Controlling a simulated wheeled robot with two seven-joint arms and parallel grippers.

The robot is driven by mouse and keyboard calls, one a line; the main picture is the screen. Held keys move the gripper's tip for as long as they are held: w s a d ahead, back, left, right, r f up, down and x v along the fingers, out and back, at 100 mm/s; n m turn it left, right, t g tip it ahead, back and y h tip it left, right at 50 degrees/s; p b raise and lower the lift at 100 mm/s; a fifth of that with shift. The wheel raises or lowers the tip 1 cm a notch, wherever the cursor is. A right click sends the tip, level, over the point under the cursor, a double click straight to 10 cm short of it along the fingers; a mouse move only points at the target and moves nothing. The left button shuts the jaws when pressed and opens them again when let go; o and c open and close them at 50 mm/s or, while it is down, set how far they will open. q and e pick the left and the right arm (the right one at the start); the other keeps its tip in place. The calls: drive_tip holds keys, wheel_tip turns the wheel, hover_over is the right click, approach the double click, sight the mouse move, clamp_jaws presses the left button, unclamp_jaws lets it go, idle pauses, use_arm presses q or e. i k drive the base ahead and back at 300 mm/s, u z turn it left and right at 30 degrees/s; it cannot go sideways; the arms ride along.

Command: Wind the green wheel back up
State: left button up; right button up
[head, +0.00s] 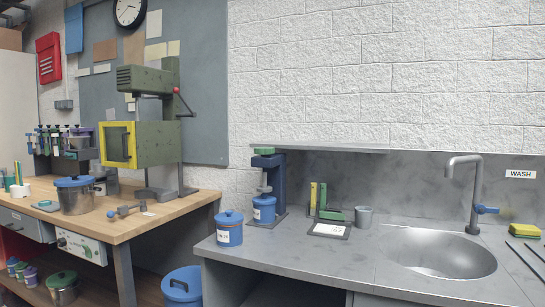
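No wheel shows clearly as such. A green part (264,151) sits on top of a dark blue upright stand (275,185) on the grey counter; it may be the green wheel, but it is too small to tell. A grey spindle-like part (264,178) hangs at the stand's front, above a blue lidded pot (264,208) at its base. A large green machine (155,140) with a yellow-framed front and a red-knobbed lever stands on the wooden bench at the left. Neither of my grippers is in view.
A second blue lidded pot (230,228) stands near the counter's front left. Right of the stand are a grey tray (330,231), a grey cup (363,217) and a sink (440,255) with a tap (474,195). A steel pot (75,198) stands on the wooden bench.

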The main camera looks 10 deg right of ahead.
sight(264, 151)
drive_tip(key=z, duration=0.75)
drive_tip(key=k, duration=0.25)
drive_tip(key=u, duration=1.6)
drive_tip(key=i, duration=1)
drive_tip(key=z, duration=0.25)
